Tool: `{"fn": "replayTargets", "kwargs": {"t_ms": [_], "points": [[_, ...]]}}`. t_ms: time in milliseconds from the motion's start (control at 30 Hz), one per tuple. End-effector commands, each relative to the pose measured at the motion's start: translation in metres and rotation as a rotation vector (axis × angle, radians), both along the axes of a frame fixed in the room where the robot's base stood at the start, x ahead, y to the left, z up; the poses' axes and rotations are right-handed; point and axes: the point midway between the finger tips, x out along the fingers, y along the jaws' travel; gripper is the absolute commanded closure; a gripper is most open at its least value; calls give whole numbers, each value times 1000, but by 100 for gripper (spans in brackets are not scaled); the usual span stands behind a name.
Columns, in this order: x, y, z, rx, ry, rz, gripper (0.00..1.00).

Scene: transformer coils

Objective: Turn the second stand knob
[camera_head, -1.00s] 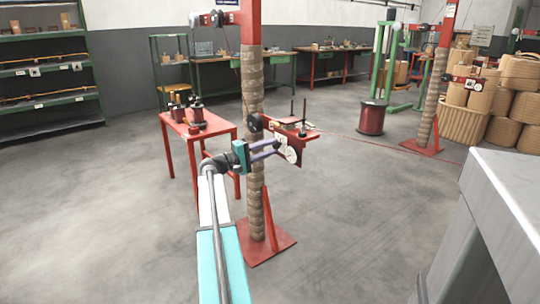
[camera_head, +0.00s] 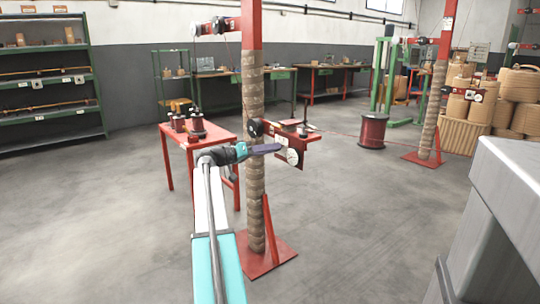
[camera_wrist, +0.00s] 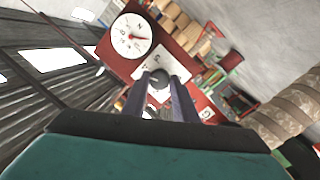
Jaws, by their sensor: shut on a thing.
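The near stand is a red post wrapped in brown cord (camera_head: 254,190) with a red bracket (camera_head: 300,140) on it. In the wrist view a dark round knob (camera_wrist: 158,80) sits on a white plate (camera_wrist: 148,64) on the red panel. A white dial with a red needle (camera_wrist: 131,36) is beside it; the dial also shows in the head view (camera_head: 292,156). My gripper (camera_head: 279,147) reaches past the post to the panel. Its two purple fingers (camera_wrist: 161,84) lie on either side of the knob and are shut on it. In the head view the knob is hidden.
A red table (camera_head: 190,134) with small coils stands left of the post. A second wrapped post (camera_head: 430,115) and a red drum (camera_head: 372,130) stand farther right. A grey surface (camera_head: 500,200) fills the lower right. The floor between is clear.

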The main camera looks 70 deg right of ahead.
Motion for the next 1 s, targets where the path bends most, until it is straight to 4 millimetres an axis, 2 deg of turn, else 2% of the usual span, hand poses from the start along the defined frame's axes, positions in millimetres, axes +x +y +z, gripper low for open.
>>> {"fn": "replayTargets", "kwargs": {"t_ms": [300,800,833,933,1000], "points": [[1,0,-1,-81,-129,0,96],[0,0,0,-94,-152,0,96],[0,0,0,-94,-152,0,72],[0,0,0,-95,-151,1,55],[0,0,0,-95,-151,0,55]]}}
